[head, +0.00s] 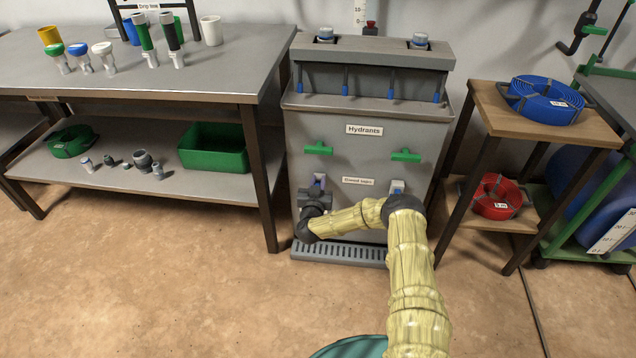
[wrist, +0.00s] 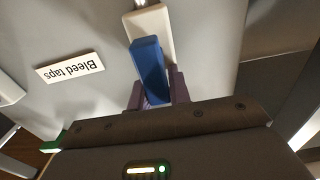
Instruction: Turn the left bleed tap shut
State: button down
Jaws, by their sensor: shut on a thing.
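The left bleed tap (head: 319,180) is on the lower front of the grey hydrant cabinet, left of the "Bleed taps" label. In the wrist view its blue lever (wrist: 148,62) stands out from a pale body (wrist: 153,27), slightly askew to it. My gripper (wrist: 155,92) is shut on the blue lever, with a purple finger on each side. In the head view my gripper (head: 316,192) is at this tap, and the wrist hides its lower part. The right bleed tap (head: 397,187) is partly hidden behind my arm.
Two green hydrant handles (head: 318,148) (head: 406,155) sit above the taps. A slotted drain grate (head: 345,252) is at the cabinet foot. A workbench (head: 190,60) stands to the left, and a wooden stand (head: 478,95) with hoses to the right. The floor in front is open.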

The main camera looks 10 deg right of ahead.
jog(key=shift+m, duration=0.4)
jog(key=shift+s+d+m+p, duration=0.15)
jog(key=shift+d+m+p, duration=0.15)
jog(key=shift+m+p, duration=0.75)
jog(key=m, duration=0.4)
jog(key=d+f+m+b, duration=0.1)
jog(key=m, duration=0.3)
jog(key=f+m, duration=0.1)
jog(key=m, duration=0.3)
jog(key=shift+s+d, duration=0.25)
jog(key=shift+d, duration=0.1)
jog(key=shift+f+m+b, duration=0.2)
jog(key=shift+m+b, duration=0.15)
jog(key=shift+m, duration=0.6)
jog(key=shift+f+m+b, duration=0.2)
jog(key=shift+m+b, duration=0.15)
jog(key=shift+m, duration=0.55)
jog(key=c, duration=1.3)
grip_release()
jog(key=shift+f, duration=0.1)
